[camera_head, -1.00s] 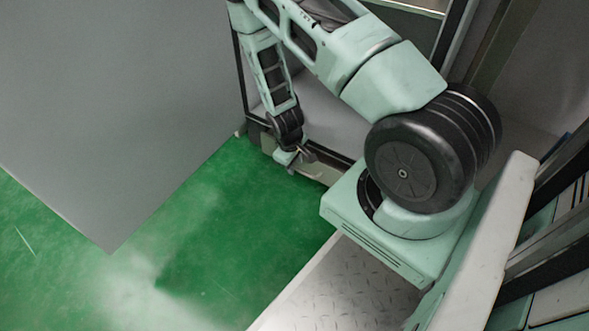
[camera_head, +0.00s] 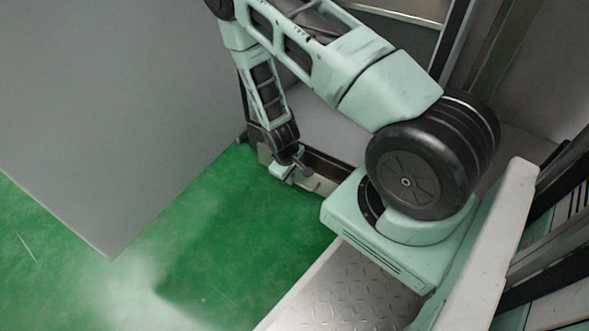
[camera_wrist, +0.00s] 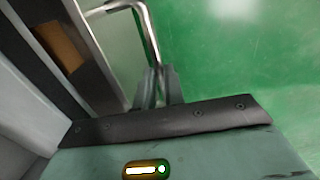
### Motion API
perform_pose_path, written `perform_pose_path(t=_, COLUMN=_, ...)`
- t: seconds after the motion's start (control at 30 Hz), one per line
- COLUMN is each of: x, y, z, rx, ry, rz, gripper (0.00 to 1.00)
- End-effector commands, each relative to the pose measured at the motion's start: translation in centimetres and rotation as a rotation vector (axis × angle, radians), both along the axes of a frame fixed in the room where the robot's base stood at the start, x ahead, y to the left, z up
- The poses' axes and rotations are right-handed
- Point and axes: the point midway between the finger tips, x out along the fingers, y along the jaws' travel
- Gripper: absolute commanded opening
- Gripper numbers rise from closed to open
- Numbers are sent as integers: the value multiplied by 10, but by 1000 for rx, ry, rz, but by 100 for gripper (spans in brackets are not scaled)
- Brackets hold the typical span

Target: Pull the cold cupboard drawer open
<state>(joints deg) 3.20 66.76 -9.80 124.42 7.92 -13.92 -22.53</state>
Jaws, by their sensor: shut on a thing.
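The cold cupboard drawer (camera_head: 318,186) is low in the cupboard in the head view. It stands partly out, with a dark gap showing behind its pale front. In the wrist view the drawer front (camera_wrist: 92,50) runs along the left, and part of the open inside shows behind it. A bent metal bar handle (camera_wrist: 146,22) sticks out from the front. My gripper (camera_wrist: 158,82) is shut on the handle's outer bar. In the head view my gripper (camera_head: 297,168) is at the drawer front, and the handle there is mostly hidden by it.
An orange-brown thing (camera_wrist: 60,46) lies inside the drawer. A large grey panel (camera_head: 110,110) fills the left of the head view. The green floor (camera_head: 215,235) in front of the drawer is clear. A metal tread-patterned surface (camera_head: 335,295) lies at the lower middle.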

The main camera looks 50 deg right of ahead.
Motion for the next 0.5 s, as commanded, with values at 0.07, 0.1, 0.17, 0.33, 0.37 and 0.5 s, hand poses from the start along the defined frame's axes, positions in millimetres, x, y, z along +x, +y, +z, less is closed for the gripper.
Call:
perform_pose_path(t=0.07, x=-3, y=19, z=4, rx=3, ry=3, rz=9, gripper=0)
perform_pose_path(t=0.1, x=-4, y=27, z=5, rx=2, ry=4, rz=9, gripper=0)
perform_pose_path(t=0.17, x=-6, y=42, z=5, rx=2, ry=4, rz=9, gripper=0)
perform_pose_path(t=0.33, x=-13, y=87, z=5, rx=2, ry=5, rz=11, gripper=0)
perform_pose_path(t=0.37, x=-14, y=95, z=5, rx=3, ry=4, rz=12, gripper=0)
perform_pose_path(t=0.5, x=-19, y=129, z=5, rx=2, ry=2, rz=11, gripper=0)
